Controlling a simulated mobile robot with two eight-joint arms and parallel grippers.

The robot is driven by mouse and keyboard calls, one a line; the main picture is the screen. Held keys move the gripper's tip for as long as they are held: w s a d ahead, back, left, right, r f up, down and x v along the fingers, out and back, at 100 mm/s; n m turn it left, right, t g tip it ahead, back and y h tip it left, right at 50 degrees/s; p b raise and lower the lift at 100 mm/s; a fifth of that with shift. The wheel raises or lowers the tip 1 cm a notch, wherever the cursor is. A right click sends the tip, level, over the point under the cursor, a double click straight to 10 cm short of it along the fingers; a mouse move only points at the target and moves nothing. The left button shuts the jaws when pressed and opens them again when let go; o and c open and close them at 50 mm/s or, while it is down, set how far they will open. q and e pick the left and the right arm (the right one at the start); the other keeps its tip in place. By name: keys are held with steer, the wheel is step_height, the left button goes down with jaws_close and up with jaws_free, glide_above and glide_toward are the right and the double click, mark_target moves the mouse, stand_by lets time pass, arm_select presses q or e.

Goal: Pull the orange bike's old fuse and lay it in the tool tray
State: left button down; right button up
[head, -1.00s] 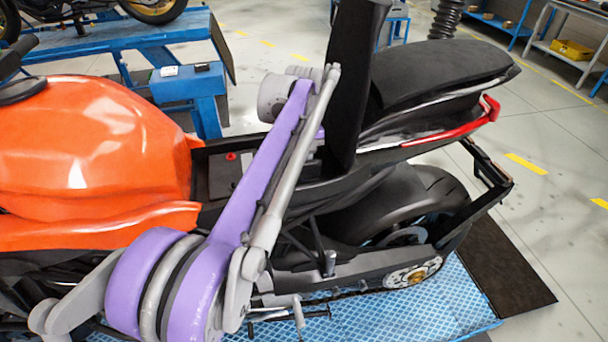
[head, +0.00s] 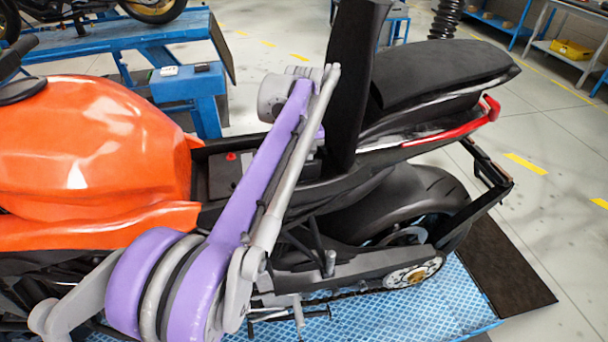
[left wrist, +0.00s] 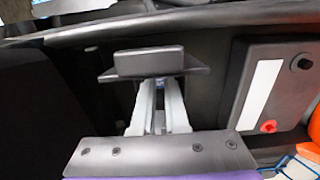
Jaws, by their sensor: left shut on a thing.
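The orange bike (head: 90,150) stands on a blue lift, its black bay open under a raised black panel (head: 350,85). My left arm reaches across the bike into this bay, and its gripper is hidden in the head view. In the left wrist view my left gripper (left wrist: 158,92) has its two pale fingers close together below a black block (left wrist: 150,62). A small bluish bit between the fingertips, mostly hidden, looks like the old fuse (left wrist: 158,84). I cannot tell whether it still sits in a socket. My right gripper is out of view.
A dark battery (left wrist: 285,85) with a white stripe and a red terminal (left wrist: 268,126) lies right of the fingers. Bay walls and the raised panel stand close around my arm. Behind the bike are a blue bench (head: 150,45) and open grey floor.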

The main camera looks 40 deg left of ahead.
arm_select(q)
steer(key=shift+r, duration=0.2)
steer(key=shift+r+p, duration=2.6)
steer(key=shift+r, duration=0.25)
